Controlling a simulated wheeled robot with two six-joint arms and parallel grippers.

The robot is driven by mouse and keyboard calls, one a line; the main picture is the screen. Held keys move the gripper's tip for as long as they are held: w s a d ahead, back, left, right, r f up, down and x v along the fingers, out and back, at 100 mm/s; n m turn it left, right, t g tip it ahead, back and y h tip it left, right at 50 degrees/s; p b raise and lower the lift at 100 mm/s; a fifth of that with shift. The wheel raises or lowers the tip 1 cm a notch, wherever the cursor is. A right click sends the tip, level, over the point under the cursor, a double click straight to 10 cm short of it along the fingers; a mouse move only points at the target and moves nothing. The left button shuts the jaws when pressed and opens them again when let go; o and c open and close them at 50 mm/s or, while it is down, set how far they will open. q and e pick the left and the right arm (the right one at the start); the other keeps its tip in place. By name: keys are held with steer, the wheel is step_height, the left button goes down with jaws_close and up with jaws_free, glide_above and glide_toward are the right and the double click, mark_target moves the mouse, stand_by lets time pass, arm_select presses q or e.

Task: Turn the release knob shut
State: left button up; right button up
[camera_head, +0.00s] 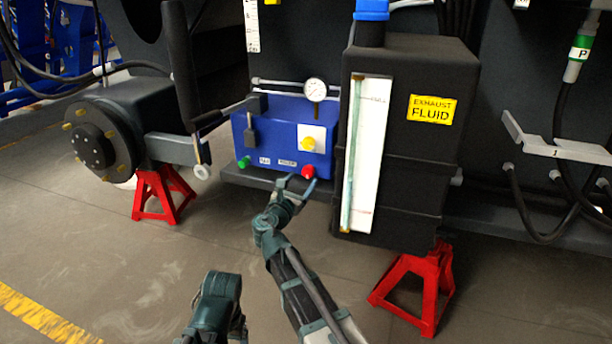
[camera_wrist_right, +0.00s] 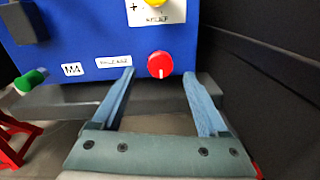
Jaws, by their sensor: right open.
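The red release knob (camera_head: 308,171) sits at the lower right of the blue box's front face. In the right wrist view the knob (camera_wrist_right: 160,65) is round, with a short white mark pointing down, and a small white label to its left. My right gripper (camera_head: 301,183) is open just in front of the knob. In the wrist view its two blue fingers (camera_wrist_right: 159,76) point at the box, one on each side of the knob in the picture, with clear gaps. They do not appear to touch it. My left gripper's fingers do not show.
The blue box (camera_head: 270,130) also carries a yellow knob (camera_head: 308,144), a green knob (camera_head: 244,162) and a gauge (camera_head: 315,89). A black exhaust fluid tank (camera_head: 420,150) stands close on the right. A grey ledge (camera_wrist_right: 60,98) runs under the box. Red stands (camera_head: 415,285) hold the chassis.

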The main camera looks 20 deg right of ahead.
mark_target(307, 173)
steer(key=shift+x, duration=2.2)
jaws_close()
